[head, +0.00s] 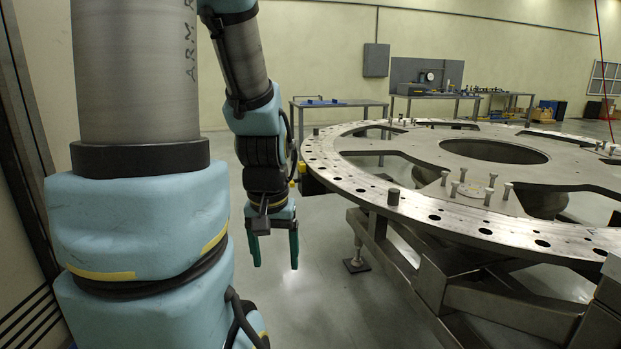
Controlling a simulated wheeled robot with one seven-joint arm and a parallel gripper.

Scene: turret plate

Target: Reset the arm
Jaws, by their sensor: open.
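My gripper (274,250) hangs at the end of my arm, pointing down, left of the big round turret plate. Its two green fingers are apart, with nothing between them. Bare floor shows below it. My arm (262,165) comes down from the top of the picture, folded beside its large blue and grey links at the left. The gripper is clear of the plate's rim in the picture.
The metal turret plate (365,172) fills the right side on a steel frame (430,283). Several pegs stand up from it, one near its left rim (393,196). Workbenches (340,104) line the back wall. The floor (325,300) around my gripper is free.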

